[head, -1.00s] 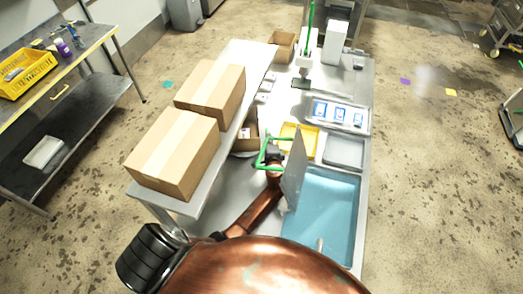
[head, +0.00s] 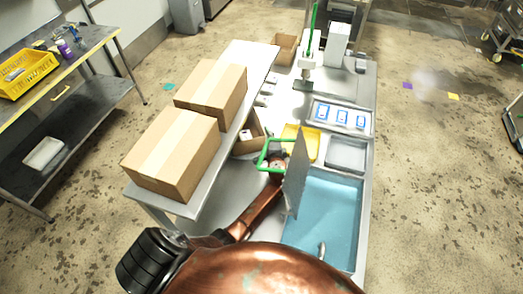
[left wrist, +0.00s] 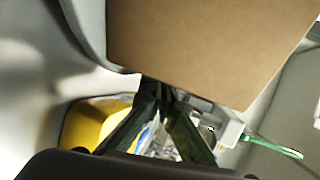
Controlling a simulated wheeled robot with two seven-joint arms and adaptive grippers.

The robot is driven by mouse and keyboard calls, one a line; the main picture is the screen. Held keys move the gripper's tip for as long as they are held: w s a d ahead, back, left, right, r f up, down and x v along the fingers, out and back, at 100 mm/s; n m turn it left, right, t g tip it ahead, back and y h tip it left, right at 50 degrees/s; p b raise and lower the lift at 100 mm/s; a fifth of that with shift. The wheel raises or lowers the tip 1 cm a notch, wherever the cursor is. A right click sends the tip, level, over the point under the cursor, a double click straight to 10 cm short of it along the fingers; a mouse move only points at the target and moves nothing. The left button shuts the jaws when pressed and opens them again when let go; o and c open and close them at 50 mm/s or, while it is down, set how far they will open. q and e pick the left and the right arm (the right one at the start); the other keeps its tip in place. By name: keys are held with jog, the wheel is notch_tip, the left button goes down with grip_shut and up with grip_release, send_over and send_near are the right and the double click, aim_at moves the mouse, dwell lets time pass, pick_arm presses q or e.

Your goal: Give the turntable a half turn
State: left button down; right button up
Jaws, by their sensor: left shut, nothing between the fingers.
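I cannot pick out the turntable for certain in either view. My left arm reaches up from the bottom of the head view, with my left gripper (head: 272,158) at its end beside an upright grey panel (head: 296,175). A green bar loop (head: 264,152) shows around the gripper; I cannot tell what it belongs to. In the left wrist view the dark green fingers of my left gripper (left wrist: 165,94) meet at their tips with nothing held. A brown cardboard surface (left wrist: 205,45) fills the top of that view. My right gripper does not show.
Two large cardboard boxes (head: 172,150) stand on the side table left of my arm. A blue basin (head: 330,215), a grey tray (head: 346,154) and a yellow tray (head: 311,141) lie right of the arm. A white tray (head: 340,117) with blue packs lies farther back.

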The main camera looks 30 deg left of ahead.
pick_arm(q)
jog(key=shift+r, duration=0.1)
notch_tip(320, 180, up, 10)
dwell(0.6)
